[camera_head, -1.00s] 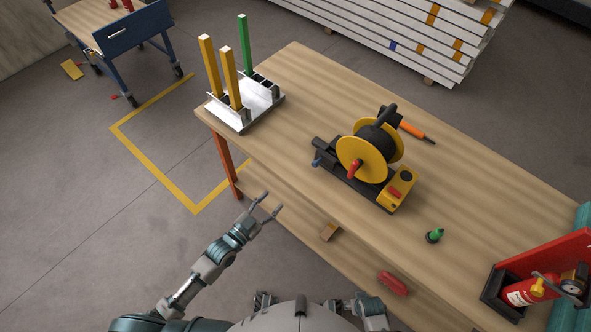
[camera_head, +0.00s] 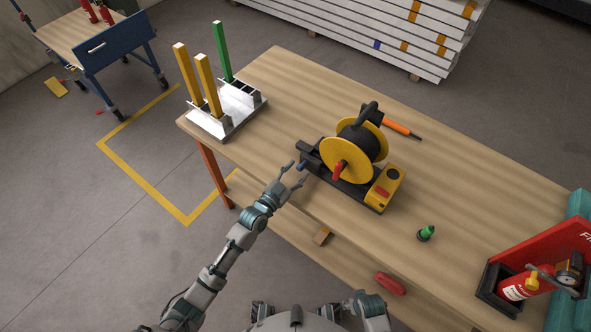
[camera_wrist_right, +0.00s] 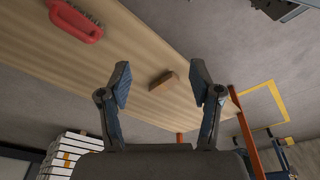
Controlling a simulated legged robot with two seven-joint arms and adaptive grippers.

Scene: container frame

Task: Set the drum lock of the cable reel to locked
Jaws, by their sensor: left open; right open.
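The cable reel (camera_head: 341,160) stands on the wooden workbench in the head view, with yellow flanges, a black drum and a dark base. A red handle (camera_head: 338,172) is on its near flange. A yellow box with a red switch (camera_head: 382,191) is at the base's right end. A small blue part (camera_head: 303,166) shows at the base's left end; which part is the drum lock I cannot tell for sure. My left gripper (camera_head: 294,174) is open, its fingertips close beside the blue part; contact is unclear. My right gripper (camera_wrist_right: 160,88) is open and empty in the right wrist view.
A metal rack with yellow and green posts (camera_head: 226,112) stands at the bench's left end. A green-tipped item (camera_head: 426,233) and an orange-handled tool (camera_head: 402,128) lie near the reel. A fire extinguisher (camera_head: 517,287) is at right.

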